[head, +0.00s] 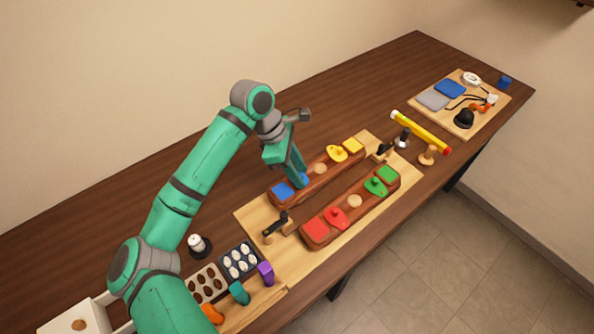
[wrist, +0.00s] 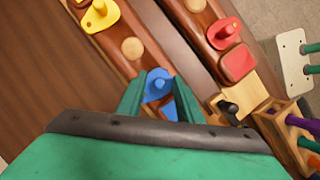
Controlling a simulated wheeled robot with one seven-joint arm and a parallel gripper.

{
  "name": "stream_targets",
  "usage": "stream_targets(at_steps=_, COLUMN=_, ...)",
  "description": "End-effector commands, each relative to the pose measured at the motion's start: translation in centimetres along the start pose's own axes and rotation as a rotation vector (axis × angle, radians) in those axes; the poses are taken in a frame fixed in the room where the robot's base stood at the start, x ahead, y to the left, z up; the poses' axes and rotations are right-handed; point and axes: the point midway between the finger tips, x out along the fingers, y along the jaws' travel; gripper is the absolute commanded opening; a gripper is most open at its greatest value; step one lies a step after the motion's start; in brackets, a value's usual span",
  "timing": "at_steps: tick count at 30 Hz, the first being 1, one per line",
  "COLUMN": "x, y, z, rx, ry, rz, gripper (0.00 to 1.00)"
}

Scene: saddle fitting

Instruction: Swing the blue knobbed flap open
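The blue knobbed flap (wrist: 157,86) lies on top of the far wooden bar (head: 325,172); in the head view my gripper mostly hides it. A blue square patch (head: 282,190) lies beside it at the bar's near-left end and shows partly between my fingers in the wrist view (wrist: 168,111). My gripper (wrist: 158,84) points down at the flap, fingers apart, one on each side of the blue knob, with gaps visible. In the head view my gripper (head: 297,184) is low over the bar. I cannot tell whether a finger touches the flap.
The same bar carries a yellow flap (head: 337,153) and a round wooden disc (head: 320,168). A parallel bar in front has a red flap (head: 336,217) and a green flap (head: 376,186). A black-handled clamp (head: 276,224) stands near the left end. The table behind is clear.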

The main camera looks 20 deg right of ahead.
Motion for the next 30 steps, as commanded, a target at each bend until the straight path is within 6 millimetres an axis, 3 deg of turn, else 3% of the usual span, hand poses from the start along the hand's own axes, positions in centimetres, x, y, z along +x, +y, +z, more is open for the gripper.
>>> stream_targets(at_steps=4, x=-0.12, y=-0.04, z=-0.24, rx=-0.004, ry=0.0, rz=0.002, gripper=0.3)
stream_targets(at_steps=8, x=-0.15, y=-0.07, z=-0.31, rx=-0.005, ry=0.0, rz=0.002, gripper=0.0)
stream_targets(at_steps=20, x=-0.18, y=-0.04, z=-0.4, rx=-0.042, ry=0.002, rz=0.018, gripper=0.0)
stream_targets(at_steps=30, x=0.07, y=0.6, z=0.36, rx=-0.242, ry=0.005, rz=0.106, gripper=0.0)
